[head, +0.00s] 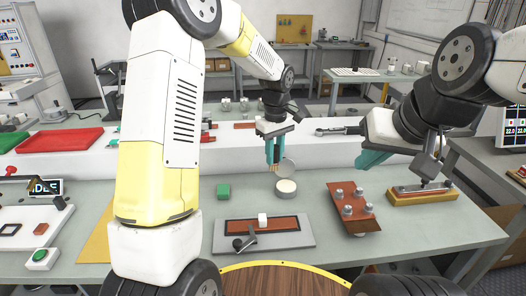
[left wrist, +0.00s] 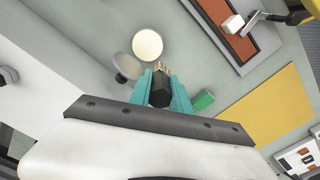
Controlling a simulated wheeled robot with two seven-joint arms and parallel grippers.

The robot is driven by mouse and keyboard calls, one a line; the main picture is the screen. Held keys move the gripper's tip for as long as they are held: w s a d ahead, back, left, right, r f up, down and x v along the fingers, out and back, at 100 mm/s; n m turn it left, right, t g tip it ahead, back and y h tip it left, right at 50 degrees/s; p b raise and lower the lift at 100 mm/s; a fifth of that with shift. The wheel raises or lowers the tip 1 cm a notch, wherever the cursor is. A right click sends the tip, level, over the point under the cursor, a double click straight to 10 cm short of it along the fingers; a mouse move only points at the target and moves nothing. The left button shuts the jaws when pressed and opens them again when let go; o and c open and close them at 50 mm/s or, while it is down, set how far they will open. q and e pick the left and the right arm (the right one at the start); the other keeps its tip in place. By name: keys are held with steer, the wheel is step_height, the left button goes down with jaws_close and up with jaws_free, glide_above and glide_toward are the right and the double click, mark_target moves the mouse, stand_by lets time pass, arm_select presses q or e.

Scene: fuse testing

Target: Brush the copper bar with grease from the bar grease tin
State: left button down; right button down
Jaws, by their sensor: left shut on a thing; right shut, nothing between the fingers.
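My left gripper (head: 272,160) is shut on a dark-handled brush (left wrist: 160,92) with brass-coloured bristles at its tip. The bristles point down beside a round open tin (head: 286,189) with pale contents. The tin is also in the left wrist view (left wrist: 147,43). Its grey lid (left wrist: 128,66) stands tilted beside it. I cannot tell whether the bristles touch the tin. A copper-coloured bar (head: 343,223) with several bolts lies to the right of the tin. My right gripper (head: 370,160) is shut and empty, above and behind the bar.
A grey tray (head: 304,238) with a brown pad, white block and black lever lies in front of the tin. A green block (head: 223,190) is left of it. A yellow holder (head: 421,196) with a metal bar is at right. A white raised ledge (head: 330,145) runs behind.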

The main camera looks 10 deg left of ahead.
arm_select(q)
steer(key=shift+w+d+f, duration=0.1)
steer(key=shift+d+f, duration=0.65)
steer(key=shift+f, duration=0.25)
steer(key=shift+s+d+f, duration=0.1)
steer(key=shift+d+f, duration=0.6)
steer(key=shift+f, duration=0.3)
steer(key=shift+w+d+f, duration=0.1)
steer(key=shift+d+f, duration=0.65)
steer(key=shift+f, duration=0.25)
steer(key=shift+f, duration=0.65)
step_height(320, 180, up, 7)
stand_by(0.8)
stand_by(0.5)
